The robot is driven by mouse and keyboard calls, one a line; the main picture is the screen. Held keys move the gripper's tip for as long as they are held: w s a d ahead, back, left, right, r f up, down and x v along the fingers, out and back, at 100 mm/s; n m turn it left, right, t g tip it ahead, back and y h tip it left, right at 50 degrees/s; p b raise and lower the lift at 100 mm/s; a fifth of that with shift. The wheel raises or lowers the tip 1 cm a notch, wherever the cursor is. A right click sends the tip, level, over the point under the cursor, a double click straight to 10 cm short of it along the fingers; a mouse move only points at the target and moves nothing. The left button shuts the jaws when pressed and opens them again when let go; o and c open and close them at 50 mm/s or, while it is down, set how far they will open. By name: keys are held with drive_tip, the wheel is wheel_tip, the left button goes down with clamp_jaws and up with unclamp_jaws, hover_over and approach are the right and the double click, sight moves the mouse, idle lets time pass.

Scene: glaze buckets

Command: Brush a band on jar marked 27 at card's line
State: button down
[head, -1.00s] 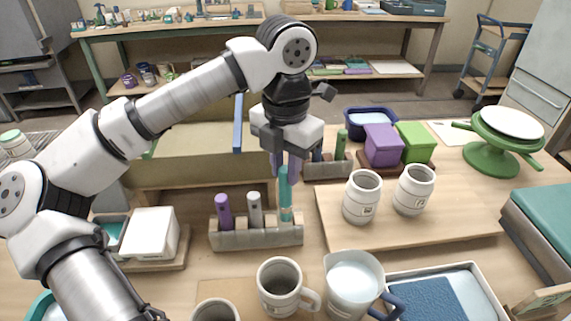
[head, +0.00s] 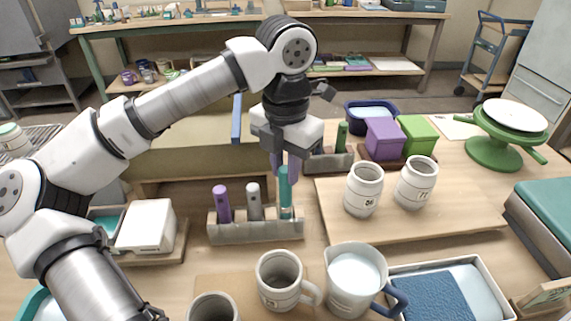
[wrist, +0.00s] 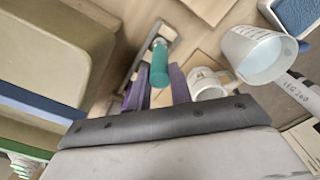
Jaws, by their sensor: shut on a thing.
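My gripper (head: 284,170) points down, its purple fingers shut on the upper end of a teal-handled brush (head: 285,188). The brush stands upright in the right end of a grey rack (head: 254,232); its lower end is hidden. The teal handle also shows between the fingers in the wrist view (wrist: 159,62). Two white jars with small number labels stand on a wooden board at the right: a left jar (head: 363,190) and a right jar (head: 415,183). The label numbers are too small to read surely. A small card (head: 546,296) stands at the lower right edge, its markings unreadable.
A purple (head: 222,204) and a white handle (head: 254,202) stand beside the brush. In front are a mug (head: 281,281), a jug of pale liquid (head: 355,280) and a tray with a blue pad (head: 430,298). A green turntable (head: 494,152) is right. The board (head: 450,215) has free room.

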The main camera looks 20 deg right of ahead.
sight(285, 181)
drive_tip(key=shift+f+b, duration=0.95)
drive_tip(key=shift+f, duration=0.2)
drive_tip(key=shift+f+b, duration=0.7)
drive_tip(key=shift+b, duration=0.15)
idle(0.6)
drive_tip(key=c, duration=0.8)
unclamp_jaws()
drive_tip(key=shift+o, duration=0.2)
drive_tip(key=shift+r, duration=0.1)
drive_tip(key=shift+r+p, duration=2.35)
drive_tip(key=shift+r, duration=1.1)
